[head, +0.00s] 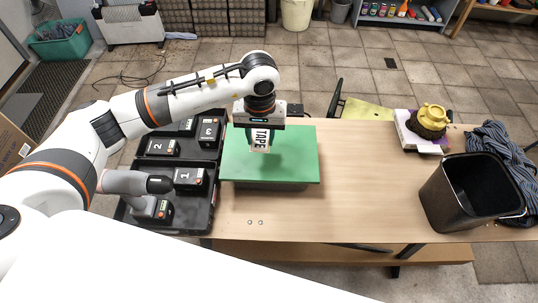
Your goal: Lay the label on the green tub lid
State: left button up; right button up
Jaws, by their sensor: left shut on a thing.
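My left gripper (259,128) comes down over the lid's upper left part. It is shut on the label (260,139), a white piece with black letters reading TAPE, which hangs upright below the fingers. Whether the label's lower edge touches the lid I cannot tell. My right gripper is not in view.
A black case (133,213) with numbered battery packs and a grey drill (140,184) lies left of the lid. The wooden bench (365,190) is clear right of it. A black bin (467,195), dark blue cloth (496,140) and a yellow-topped object (431,118) stand at the right end.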

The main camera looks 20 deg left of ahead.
pick_arm(q)
jog(key=shift+w+d+r, duration=0.3)
jog(key=shift+w+d, duration=0.05)
jog(key=shift+w, duration=0.25)
jog(key=shift+w+d+r, duration=0.3)
jog(key=shift+w+d, duration=0.05)
jog(key=shift+w, duration=0.2)
jog(key=shift+w+d+r+n, duration=0.15)
jog(key=shift+w+r+n, duration=0.05)
jog(key=shift+w+n, duration=0.1)
notch_tip(320, 180, down, 5)
jog(key=shift+r+p, duration=0.1)
jog(key=shift+p, duration=0.3)
notch_tip(320, 180, down, 4)
jog(key=shift+f+p, duration=0.1)
jog(key=shift+p, duration=0.25)
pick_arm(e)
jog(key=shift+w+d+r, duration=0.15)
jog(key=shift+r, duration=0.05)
pick_arm(q)
jog(key=shift+f, duration=0.1)
